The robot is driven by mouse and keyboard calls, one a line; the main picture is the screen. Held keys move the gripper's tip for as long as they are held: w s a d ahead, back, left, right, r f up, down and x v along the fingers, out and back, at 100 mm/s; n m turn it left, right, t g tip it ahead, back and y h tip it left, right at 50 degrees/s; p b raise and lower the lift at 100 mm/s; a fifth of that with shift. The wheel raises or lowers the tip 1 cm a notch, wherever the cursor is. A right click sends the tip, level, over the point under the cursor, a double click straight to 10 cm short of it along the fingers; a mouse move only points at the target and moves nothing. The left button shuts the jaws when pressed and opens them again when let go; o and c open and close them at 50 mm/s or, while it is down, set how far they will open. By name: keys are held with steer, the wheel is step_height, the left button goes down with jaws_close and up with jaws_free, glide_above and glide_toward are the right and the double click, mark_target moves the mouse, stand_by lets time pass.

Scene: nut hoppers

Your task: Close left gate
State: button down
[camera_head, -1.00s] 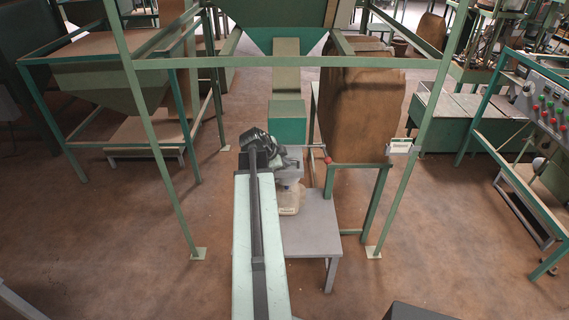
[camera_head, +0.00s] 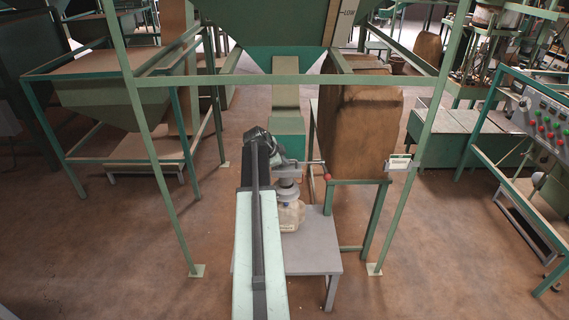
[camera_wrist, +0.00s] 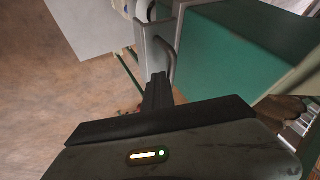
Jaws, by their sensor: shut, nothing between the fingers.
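In the wrist view my gripper (camera_wrist: 157,92) is shut, its dark fingers close together with nothing between them. Just beyond the fingertips is a grey metal plate (camera_wrist: 153,50) with a curved handle (camera_wrist: 168,48), which looks like the gate, beside a green chute body (camera_wrist: 235,50). The fingertips overlap the plate's lower edge in the picture; I cannot tell whether they touch. The green chute (camera_head: 287,125) stands just beyond my wrist.
A clear jar (camera_head: 290,215) stands on a grey table (camera_head: 318,250) right of my arm. A rod with a red knob (camera_head: 327,176) is above it. A brown sack (camera_head: 358,125) and green frame posts (camera_head: 405,195) stand to the right.

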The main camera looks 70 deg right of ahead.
steer(key=shift+w+d+r, duration=0.1)
steer(key=shift+d+r, duration=0.05)
steer(key=shift+d, duration=0.05)
steer(key=a+r+p, duration=0.6)
steer(key=a+p, duration=0.1)
steer(key=a, duration=0.3)
steer(key=shift+w+r, duration=0.2)
steer(key=shift+r, duration=0.1)
steer(key=shift+w+a, duration=0.1)
steer(key=shift+a, duration=0.05)
